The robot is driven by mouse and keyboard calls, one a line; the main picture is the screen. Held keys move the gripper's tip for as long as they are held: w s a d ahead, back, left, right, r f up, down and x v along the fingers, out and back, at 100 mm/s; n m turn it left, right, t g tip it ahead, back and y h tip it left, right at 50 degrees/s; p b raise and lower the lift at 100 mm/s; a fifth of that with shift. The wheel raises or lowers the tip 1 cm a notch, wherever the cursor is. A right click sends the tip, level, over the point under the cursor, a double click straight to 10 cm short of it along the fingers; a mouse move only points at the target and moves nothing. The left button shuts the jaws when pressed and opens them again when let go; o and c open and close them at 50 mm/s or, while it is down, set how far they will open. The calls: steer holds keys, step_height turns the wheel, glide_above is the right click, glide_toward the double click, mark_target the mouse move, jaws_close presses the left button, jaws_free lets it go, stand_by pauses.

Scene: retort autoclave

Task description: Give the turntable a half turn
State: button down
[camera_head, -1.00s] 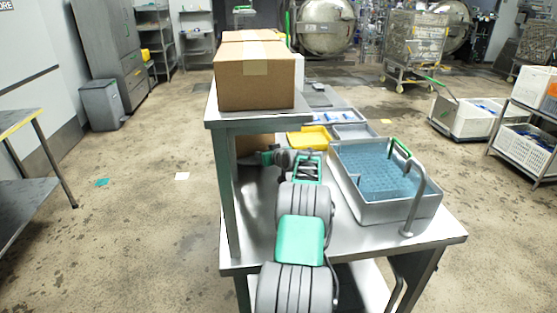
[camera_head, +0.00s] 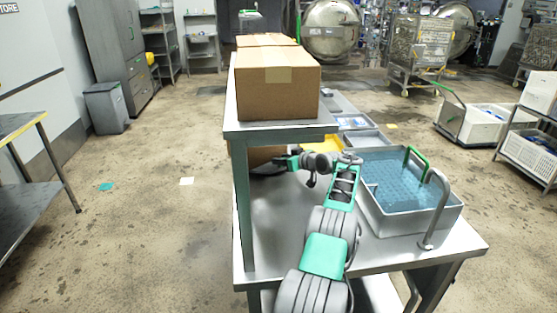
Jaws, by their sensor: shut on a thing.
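My gripper (camera_head: 281,165) reaches left under the raised shelf at the steel table's left side. It is small in view and its fingertips are partly hidden. A dark, flat, rounded piece (camera_head: 266,171) at its end seems to be the turntable, and my gripper appears shut on its edge; the exact contact is not clear. Part of a brown carton (camera_head: 262,154) shows behind it, beneath the shelf. I cannot tell whether the carton rests on the turntable.
Brown cartons (camera_head: 278,90) stand on the raised shelf (camera_head: 285,131), close above my gripper. A steel basin (camera_head: 392,226) with a blue perforated insert and a curved tap (camera_head: 437,205) lies right of my arm. Bare table (camera_head: 285,225) shows left of my arm.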

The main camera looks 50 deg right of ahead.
steer(key=c, duration=1.2)
jaws_free()
steer(key=shift+s+d+r, duration=0.15)
steer(key=shift+s, duration=0.1)
steer(key=shift+o, duration=1.4)
steer(key=shift+w+a, duration=0.2)
steer(key=shift+w, duration=0.05)
steer(key=shift+s, duration=0.1)
steer(key=b+v, duration=0.1)
steer(key=v, duration=0.6)
steer(key=shift+s+a+r, duration=0.1)
steer(key=shift+s, duration=0.15)
